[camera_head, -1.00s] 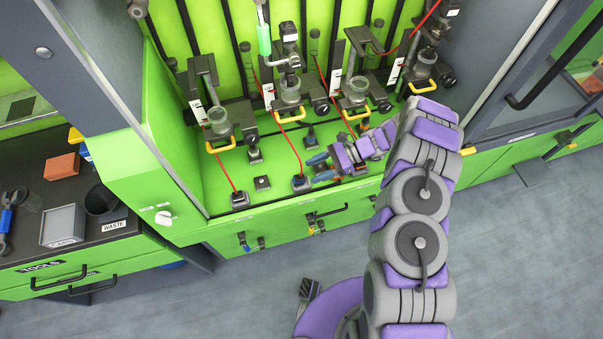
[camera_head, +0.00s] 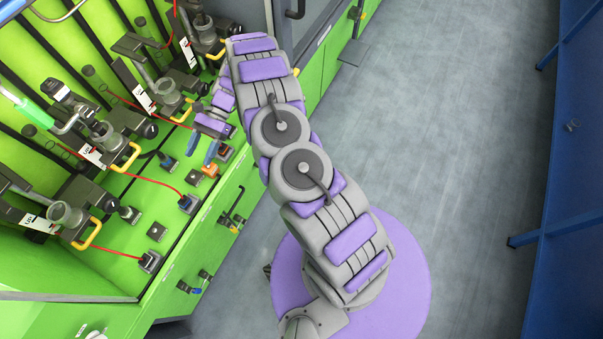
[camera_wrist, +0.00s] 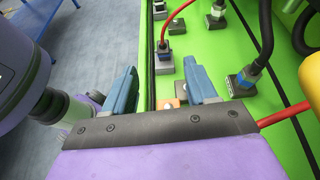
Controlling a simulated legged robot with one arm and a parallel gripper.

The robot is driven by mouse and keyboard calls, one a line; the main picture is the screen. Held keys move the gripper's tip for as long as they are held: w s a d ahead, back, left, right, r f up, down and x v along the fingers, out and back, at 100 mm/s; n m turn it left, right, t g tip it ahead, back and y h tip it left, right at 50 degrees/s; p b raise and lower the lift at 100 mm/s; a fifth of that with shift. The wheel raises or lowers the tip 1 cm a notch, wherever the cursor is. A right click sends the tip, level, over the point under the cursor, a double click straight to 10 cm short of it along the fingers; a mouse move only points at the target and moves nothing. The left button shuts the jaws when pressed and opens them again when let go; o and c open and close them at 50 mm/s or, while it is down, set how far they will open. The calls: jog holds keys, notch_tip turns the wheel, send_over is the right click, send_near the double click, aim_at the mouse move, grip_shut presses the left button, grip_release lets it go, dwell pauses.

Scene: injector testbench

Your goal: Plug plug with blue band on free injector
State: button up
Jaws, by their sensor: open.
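My gripper (camera_head: 202,150) is open above the green bench ledge near its front edge. In the wrist view its two blue fingers (camera_wrist: 163,90) are apart, with nothing held between them. A dark plug with a blue band (camera_wrist: 246,76) and a black cable stands beyond the right finger; in the head view it is a dark plug (camera_head: 166,160) left of the fingers. An orange-topped piece (camera_head: 210,170) sits just below the fingertips and shows low between the fingers in the wrist view (camera_wrist: 170,102). I cannot tell which injector is free.
A red-cabled plug (camera_head: 187,202) sits near the ledge's front edge, also seen in the wrist view (camera_wrist: 163,52). An empty square socket (camera_head: 156,231) lies beyond it. Several injectors with yellow handles (camera_head: 126,158) line the back. The grey floor (camera_head: 450,120) on the right is clear.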

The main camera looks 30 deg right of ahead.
jog(key=s+d+r+n+t+h, duration=0.1)
jog(key=s+r+n+h, duration=0.25)
jog(key=s+r, duration=0.55)
jog(key=s+d+r+n+h, duration=0.15)
jog(key=s+r+n, duration=0.25)
jog(key=r, duration=0.9)
jog(key=s+d+r+n+t+h, duration=0.2)
jog(key=s+d, duration=0.4)
jog(key=s, duration=0.4)
jog(key=s+d+r+n+t+h, duration=0.1)
jog(key=s+d+r+t+h, duration=0.1)
jog(key=s+d+h, duration=0.2)
jog(key=s+d, duration=0.3)
jog(key=s, duration=0.4)
jog(key=shift+s+n+b, duration=0.3)
jog(key=shift+n+b, duration=0.05)
jog(key=shift+b, duration=0.05)
jog(key=shift+r, duration=0.15)
